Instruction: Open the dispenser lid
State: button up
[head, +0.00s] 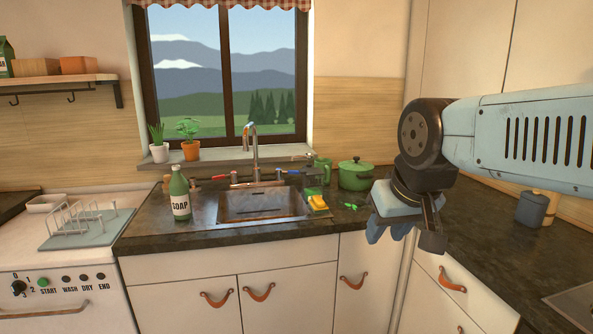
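I see nothing that I can clearly tell as a dispenser lid. A white dishwasher (112,305) stands at the lower left, with a dial, a green start button and a handle (45,312) on its front. The picture's bottom edge cuts off its lower front, and its inside is hidden. A green soap bottle (180,198) stands upright on the counter left of the sink. My gripper (405,230) points down in front of the right part of the counter, far to the right of the dishwasher. It appears to hold nothing, but its finger gap is unclear.
A steel sink (262,217) with a tap (254,155) is set in the dark counter (160,243). A green pot (355,174), a yellow sponge (318,202) and a lidded blue jar (532,209) stand to the right. A dish rack (85,228) sits on the dishwasher.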

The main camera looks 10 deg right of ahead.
aim_at(309, 172)
jog(key=i, duration=1.4)
jog(key=u, duration=0.1)
